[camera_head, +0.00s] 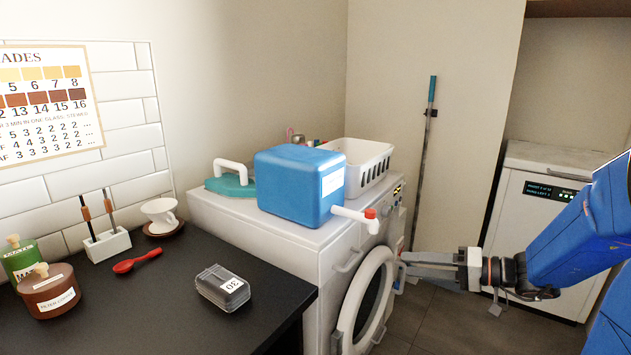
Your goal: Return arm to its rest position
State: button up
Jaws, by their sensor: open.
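My blue arm (580,235) reaches in from the right edge. My gripper (408,264) is at its end, pointing left, with its grey fingers in front of the right side of the washing machine (330,262). In the picture the fingertips overlap or lie close to the right rim of the round white door (345,325). I cannot tell whether they touch it. The jaws are open and I see nothing held between them.
A blue container (290,190) with a red-tipped spout, a white basket (372,165) and a teal iron (232,184) stand on the washer. A dark counter (170,315) is at left. A white appliance (535,215) stands behind my arm. Floor shows between.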

jog(key=s+a+f+n+g+h, duration=0.1)
jog(key=s+a+g+h, duration=0.2)
jog(key=s, duration=0.5)
jog(key=s+a+f+g+h, duration=0.2)
jog(key=s+a+g, duration=0.15)
jog(key=s, duration=0.45)
jog(key=s+d+r+m+t+h, duration=0.1)
jog(key=s+d+t+h, duration=0.2)
jog(key=s+d+h, duration=0.5)
jog(key=shift+s+d+r+t+h, duration=0.3)
jog(key=shift+s+d+r+t, duration=0.05)
jog(key=shift+s+d, duration=0.15)
